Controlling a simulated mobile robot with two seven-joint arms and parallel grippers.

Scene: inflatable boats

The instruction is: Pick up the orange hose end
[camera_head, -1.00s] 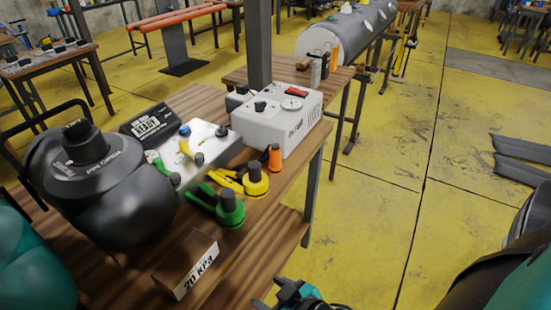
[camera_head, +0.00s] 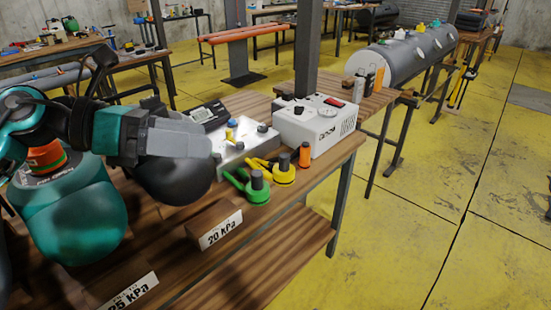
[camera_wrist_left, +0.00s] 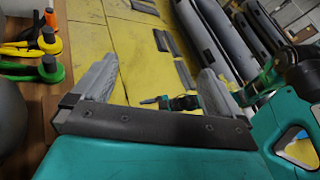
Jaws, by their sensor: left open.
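The orange hose end (camera_head: 304,155) stands upright on the wooden bench at the right end of a row of hose ends. A yellow one (camera_head: 284,172) and a green one (camera_head: 258,187) stand to its left. In the left wrist view the orange one (camera_wrist_left: 49,17) is at the upper left, outside the jaws. My left gripper (camera_head: 205,142) reaches in from the left, above the bench and well left of the orange hose end. Its fingers (camera_wrist_left: 158,70) are apart and empty. A small teal and black part in the left wrist view may be my right gripper; its jaws are unclear.
A white box with a gauge (camera_head: 318,125) stands behind the orange hose end. A metal panel (camera_head: 240,146) and a 20 kPa block (camera_head: 215,226) are nearby. Teal and black rounded bodies crowd the left. The yellow floor right of the bench is open.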

